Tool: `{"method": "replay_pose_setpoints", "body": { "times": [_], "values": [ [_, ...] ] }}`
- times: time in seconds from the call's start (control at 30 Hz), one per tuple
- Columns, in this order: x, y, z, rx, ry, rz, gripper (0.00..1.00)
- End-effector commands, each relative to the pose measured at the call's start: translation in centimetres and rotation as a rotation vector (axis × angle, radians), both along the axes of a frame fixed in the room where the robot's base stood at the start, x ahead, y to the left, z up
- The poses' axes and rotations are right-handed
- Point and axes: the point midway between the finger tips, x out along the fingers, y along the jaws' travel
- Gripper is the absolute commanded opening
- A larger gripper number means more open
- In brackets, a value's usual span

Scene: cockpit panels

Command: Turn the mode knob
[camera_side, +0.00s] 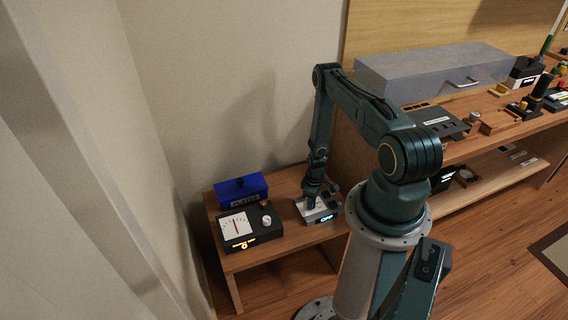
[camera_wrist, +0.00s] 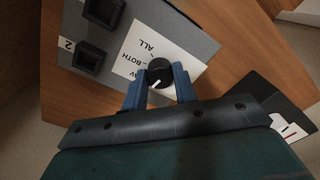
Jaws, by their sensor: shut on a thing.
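The mode knob (camera_wrist: 160,72) is a round black knob with a white pointer line, on a white label with printed words, of which "BOTH" and "ALL" can be read. My gripper (camera_wrist: 160,84) has its two blue fingers on either side of the knob and is shut on it. The knob's panel (camera_wrist: 190,22) is grey. In the side view the panel (camera_side: 322,217) sits on the low wooden table with a lit display. My gripper (camera_side: 311,198) points down onto it there, and the knob is hidden behind the fingers.
Left of the panel stand a black meter box (camera_side: 262,229) with a white dial and a blue box (camera_side: 242,190). Two black square parts, one of them (camera_wrist: 90,60) beside a "2" label, sit on the grey panel. A wooden bench (camera_side: 470,146) with devices stands at right.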

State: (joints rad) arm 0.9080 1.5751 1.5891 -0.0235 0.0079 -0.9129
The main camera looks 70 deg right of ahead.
Motion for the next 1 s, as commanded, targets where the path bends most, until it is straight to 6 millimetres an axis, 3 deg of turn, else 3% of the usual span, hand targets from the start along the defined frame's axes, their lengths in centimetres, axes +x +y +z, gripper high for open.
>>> {"method": "replay_pose_setpoints", "body": {
  "times": [0.33, 0.87, 0.9, 1.0],
  "values": [
    [0.05, 0.00, 0.05, 0.000, 0.000, 0.178, 0.05],
    [0.07, 0.00, 0.05, 0.000, 0.000, 0.207, 0.05],
    [0.07, 0.00, 0.05, 0.000, 0.000, 0.206, 0.36],
    [0.06, 0.00, 0.04, 0.000, 0.000, 0.206, 0.50]
  ]
}}
